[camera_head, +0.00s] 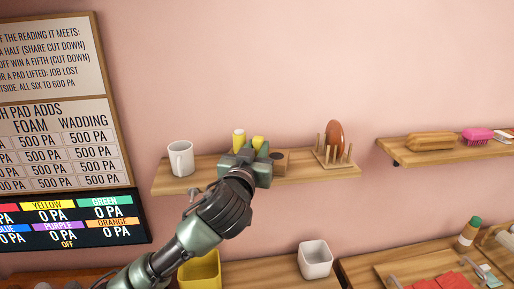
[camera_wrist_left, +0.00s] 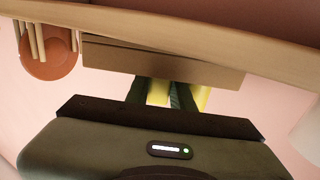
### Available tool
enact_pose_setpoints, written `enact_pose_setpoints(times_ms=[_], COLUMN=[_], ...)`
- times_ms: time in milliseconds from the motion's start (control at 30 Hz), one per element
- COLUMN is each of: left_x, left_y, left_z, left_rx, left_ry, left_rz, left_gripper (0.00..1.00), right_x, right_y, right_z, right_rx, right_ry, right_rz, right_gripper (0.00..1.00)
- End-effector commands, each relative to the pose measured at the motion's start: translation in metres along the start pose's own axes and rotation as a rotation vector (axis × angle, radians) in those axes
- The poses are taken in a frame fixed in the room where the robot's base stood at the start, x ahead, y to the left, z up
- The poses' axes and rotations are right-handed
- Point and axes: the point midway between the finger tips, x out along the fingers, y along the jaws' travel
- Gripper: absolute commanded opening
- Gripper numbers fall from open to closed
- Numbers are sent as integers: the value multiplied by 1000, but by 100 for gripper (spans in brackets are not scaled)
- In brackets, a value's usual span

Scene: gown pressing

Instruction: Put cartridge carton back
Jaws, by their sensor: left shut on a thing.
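The cartridge carton, a brown box (camera_head: 281,158), is at the wall shelf. Two yellow cylinders (camera_head: 239,139) stick up at its left part, and a dark round spot shows at its right end. My left gripper (camera_head: 246,157) is in front of the carton and hides its middle. In the left wrist view, which is upside down, the carton (camera_wrist_left: 160,61) lies close to the shelf edge. My left fingers (camera_wrist_left: 161,95) are closed around a yellow piece at the carton, with more yellow beside them. I cannot tell whether the carton rests on the shelf. My right gripper is not seen.
The wooden shelf (camera_head: 330,174) also bears a white mug (camera_head: 181,158) on the left and a peg rack (camera_head: 342,161) with a brown oval thing on the right. Below are a yellow bin (camera_head: 203,270) and a white pot (camera_head: 315,259). Another shelf (camera_head: 451,151) is at the right.

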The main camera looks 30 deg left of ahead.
Motion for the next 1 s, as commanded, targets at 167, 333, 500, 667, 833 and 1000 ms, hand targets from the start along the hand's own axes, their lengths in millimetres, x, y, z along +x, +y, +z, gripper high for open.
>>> enact_pose_setpoints(times_ms=[167,333,500,667,833,1000], left_x=[0,0,0,-16,-54,-90], left_y=[0,0,0,1,2,1], left_z=[2,2,-1,1,2,-5], left_rx=[0,0,0,-3,-4,-1], left_ry=[0,0,0,1,2,-7], left_rz=[0,0,0,3,5,3], left_gripper=[45,45,45,45,45,45], right_x=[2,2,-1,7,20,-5], right_y=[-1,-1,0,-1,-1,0], right_z=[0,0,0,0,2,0], right_rx=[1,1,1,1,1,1], right_ry=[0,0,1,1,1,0], right_rz=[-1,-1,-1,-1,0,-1], right_gripper=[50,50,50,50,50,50])
